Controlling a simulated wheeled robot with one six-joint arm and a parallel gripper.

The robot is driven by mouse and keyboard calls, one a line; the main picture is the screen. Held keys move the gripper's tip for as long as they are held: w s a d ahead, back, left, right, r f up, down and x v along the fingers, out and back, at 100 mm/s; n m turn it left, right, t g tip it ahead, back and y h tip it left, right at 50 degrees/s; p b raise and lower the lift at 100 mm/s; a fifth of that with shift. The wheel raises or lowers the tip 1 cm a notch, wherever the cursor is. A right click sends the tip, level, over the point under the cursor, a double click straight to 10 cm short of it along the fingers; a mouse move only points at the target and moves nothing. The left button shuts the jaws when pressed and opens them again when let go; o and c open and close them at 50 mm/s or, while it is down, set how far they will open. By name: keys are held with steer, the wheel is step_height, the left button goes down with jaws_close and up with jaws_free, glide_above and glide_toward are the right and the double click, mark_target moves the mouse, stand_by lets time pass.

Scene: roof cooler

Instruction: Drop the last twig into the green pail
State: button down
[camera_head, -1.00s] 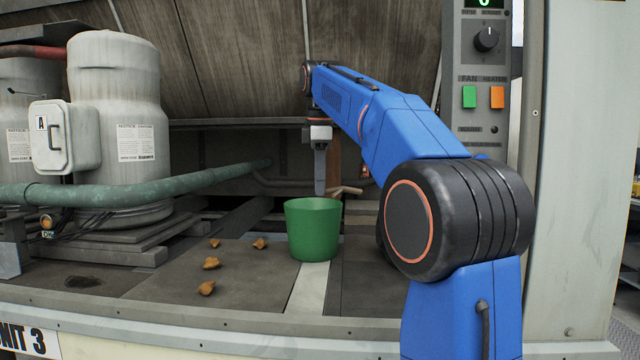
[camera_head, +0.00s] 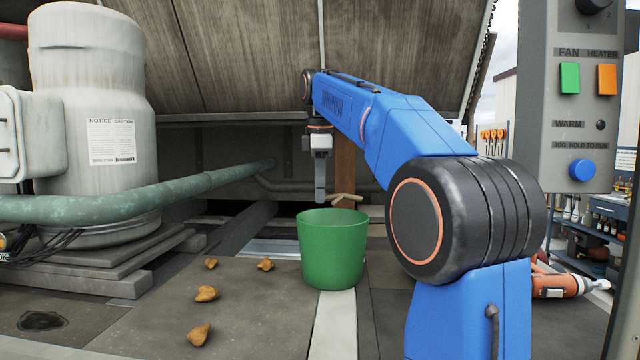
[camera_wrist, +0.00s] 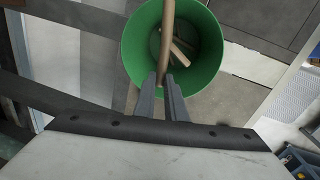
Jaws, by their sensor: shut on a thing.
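The green pail (camera_head: 331,262) stands upright on the deck in the head view, and its open top fills the upper middle of the wrist view (camera_wrist: 137,48). My gripper (camera_head: 320,200) points down just above the pail's rim, and in the wrist view (camera_wrist: 167,80) its fingers are shut on a brown twig (camera_wrist: 167,38). The twig reaches across the pail's opening; a bit of it shows right of the fingers in the head view (camera_head: 346,197). Other twig pieces (camera_wrist: 182,49) lie inside the pail.
Several brown lumps (camera_head: 206,294) lie on the deck left of the pail. A green pipe (camera_head: 150,192) and a grey tank (camera_head: 90,100) stand at the left. A control panel (camera_head: 583,100) stands at the right, with an orange tool (camera_head: 560,285) below it.

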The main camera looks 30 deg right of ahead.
steer(key=shift+f, duration=1.95)
steer(key=c, duration=1.7)
jaws_free()
steer(key=r, duration=0.4)
steer(key=s+r, duration=0.1)
steer(key=r, duration=0.7)
steer(key=shift+s+a, duration=0.35)
steer(key=shift+a, duration=0.05)
steer(key=shift+f, duration=0.1)
